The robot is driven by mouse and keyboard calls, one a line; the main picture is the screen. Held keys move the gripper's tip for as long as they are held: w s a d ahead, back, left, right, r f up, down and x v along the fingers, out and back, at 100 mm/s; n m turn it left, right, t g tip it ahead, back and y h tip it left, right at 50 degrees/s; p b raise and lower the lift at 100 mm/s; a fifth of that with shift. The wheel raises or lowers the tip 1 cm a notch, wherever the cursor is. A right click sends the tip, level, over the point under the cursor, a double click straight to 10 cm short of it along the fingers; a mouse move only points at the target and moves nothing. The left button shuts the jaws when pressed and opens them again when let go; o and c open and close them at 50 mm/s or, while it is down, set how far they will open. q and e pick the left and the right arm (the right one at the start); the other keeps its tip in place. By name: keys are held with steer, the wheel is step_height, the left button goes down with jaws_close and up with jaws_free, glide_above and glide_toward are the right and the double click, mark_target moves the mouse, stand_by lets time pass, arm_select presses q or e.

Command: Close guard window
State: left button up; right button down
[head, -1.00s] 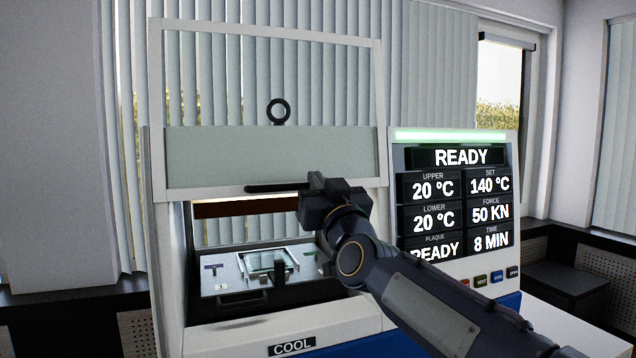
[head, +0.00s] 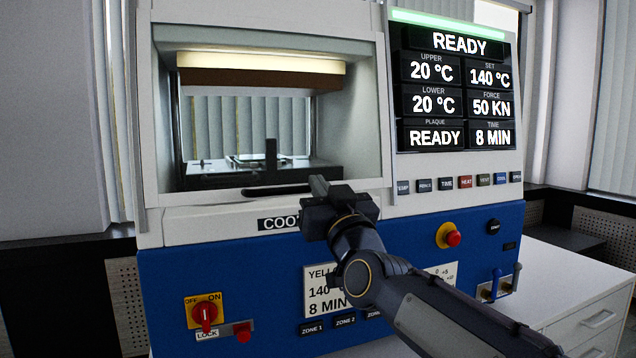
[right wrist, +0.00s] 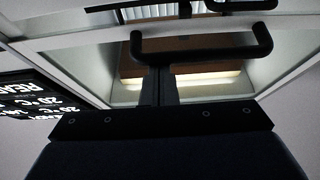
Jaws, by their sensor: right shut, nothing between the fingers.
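The guard window (head: 262,17) of the press is down. Its clear pane is in front of the press chamber, and its black handle bar (head: 270,190) lies along the bottom of the opening. The handle also shows in the right wrist view (right wrist: 205,46), just beyond the fingers. My right gripper (head: 318,184) is shut and empty, with its fingertips by the right end of the handle; I cannot tell whether they touch it. My left gripper is in neither view.
The display panel (head: 458,90) reads READY, with small buttons below it. The blue lower front carries a red rotary switch (head: 206,315) and a red stop button (head: 453,238). A white drawer cabinet (head: 585,310) stands at the right.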

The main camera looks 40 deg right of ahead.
arm_select(q)
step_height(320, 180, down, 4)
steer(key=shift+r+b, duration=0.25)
steer(key=shift+b, duration=0.85)
arm_select(e)
step_height(320, 180, down, 4)
steer(key=shift+s+f, duration=0.1)
steer(key=shift+s, duration=0.05)
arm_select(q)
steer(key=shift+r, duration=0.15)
